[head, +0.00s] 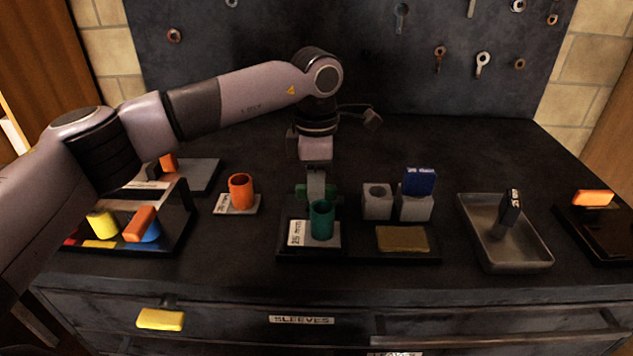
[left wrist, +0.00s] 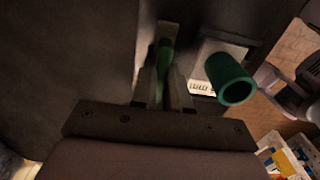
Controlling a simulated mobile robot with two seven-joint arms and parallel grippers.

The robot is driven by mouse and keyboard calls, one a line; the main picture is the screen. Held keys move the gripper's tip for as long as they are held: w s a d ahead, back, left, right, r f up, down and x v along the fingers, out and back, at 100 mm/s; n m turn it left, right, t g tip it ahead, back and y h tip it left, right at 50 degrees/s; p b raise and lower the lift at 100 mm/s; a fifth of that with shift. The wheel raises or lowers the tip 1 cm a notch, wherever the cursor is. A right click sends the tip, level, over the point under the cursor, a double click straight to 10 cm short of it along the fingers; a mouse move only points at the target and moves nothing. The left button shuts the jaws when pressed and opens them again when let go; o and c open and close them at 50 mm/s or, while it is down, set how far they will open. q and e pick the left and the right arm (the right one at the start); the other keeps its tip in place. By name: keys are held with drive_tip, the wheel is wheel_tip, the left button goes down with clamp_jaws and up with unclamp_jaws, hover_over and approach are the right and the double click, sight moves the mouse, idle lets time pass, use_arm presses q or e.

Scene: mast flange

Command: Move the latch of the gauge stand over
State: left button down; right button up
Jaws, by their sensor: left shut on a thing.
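My left gripper (head: 316,196) points down behind a teal cylinder (head: 322,222), which stands upright on a small plate labelled "25 mm" on a black base (head: 290,257). A green piece (head: 331,191), which looks like the latch of the gauge stand, shows at both sides of the fingers. In the left wrist view the fingers are shut on this green piece (left wrist: 165,58). There the teal cylinder (left wrist: 232,80) is to the right of the fingers, apart from them. The lower part of the green piece is hidden. My right gripper is in neither view.
Grey blocks (head: 377,203), one with a blue piece (head: 419,181), stand right of the cylinder. A grey tray (head: 520,262) is further right. An orange cylinder (head: 241,190) and a black tray of coloured parts (head: 172,241) are left. A dark pegboard (head: 380,80) rises behind.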

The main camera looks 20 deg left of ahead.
use_arm(q)
drive_tip(key=shift+s+f, duration=0.1)
drive_tip(key=shift+f, duration=0.15)
drive_tip(key=c, duration=1.1)
unclamp_jaws()
drive_tip(key=shift+r, duration=0.1)
drive_tip(key=shift+r, duration=0.55)
wheel_tip(320, 180, up, 6)
